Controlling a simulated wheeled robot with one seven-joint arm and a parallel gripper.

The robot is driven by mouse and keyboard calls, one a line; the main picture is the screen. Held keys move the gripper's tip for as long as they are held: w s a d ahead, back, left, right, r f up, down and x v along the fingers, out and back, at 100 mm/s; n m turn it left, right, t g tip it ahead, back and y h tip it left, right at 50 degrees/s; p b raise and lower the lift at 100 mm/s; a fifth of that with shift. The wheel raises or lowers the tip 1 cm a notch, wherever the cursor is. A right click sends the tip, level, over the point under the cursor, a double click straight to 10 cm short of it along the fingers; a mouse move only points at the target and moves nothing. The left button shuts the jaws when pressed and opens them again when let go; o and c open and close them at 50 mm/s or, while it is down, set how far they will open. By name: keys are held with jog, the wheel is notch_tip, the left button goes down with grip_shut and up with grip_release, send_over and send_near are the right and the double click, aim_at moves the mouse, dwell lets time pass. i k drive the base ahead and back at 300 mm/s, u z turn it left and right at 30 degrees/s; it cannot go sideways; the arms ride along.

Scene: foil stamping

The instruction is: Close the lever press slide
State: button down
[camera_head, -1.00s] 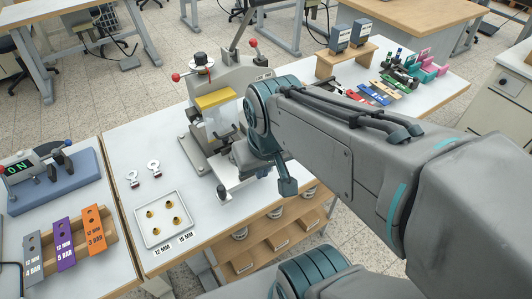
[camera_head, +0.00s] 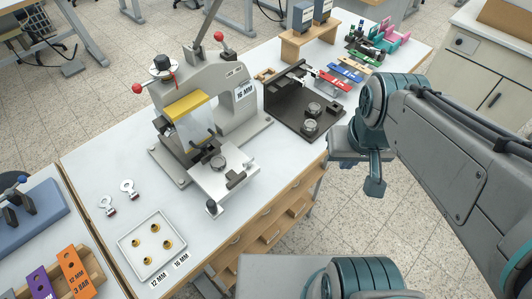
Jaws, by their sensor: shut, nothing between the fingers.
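The lever press (camera_head: 215,95) stands on the white table with a grey frame, a yellow plate, a clear guard and a raised lever. Its slide (camera_head: 238,180) is a silver plate sticking out at the front, toward the table's near edge. The slide carries a dark round fixture (camera_head: 218,162) and a dark clamp block. A black knob (camera_head: 212,207) stands at its front corner. My gripper (camera_head: 345,158) is to the right of the slide, clear of it and beyond the table's edge. It is shut and empty; its fingertips are hard to make out.
A black fixture (camera_head: 290,110) with round knobs stands right of the press. A white tray (camera_head: 130,256) with brass pieces and two small metal parts (camera_head: 128,187) lie at left. A wooden stand (camera_head: 310,42) and coloured parts are at the back. Floor is open between table and arm.

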aim_at(218, 186)
jog(key=k, duration=1.2)
jog(key=u, duration=1.4)
jog(key=i, duration=0.55)
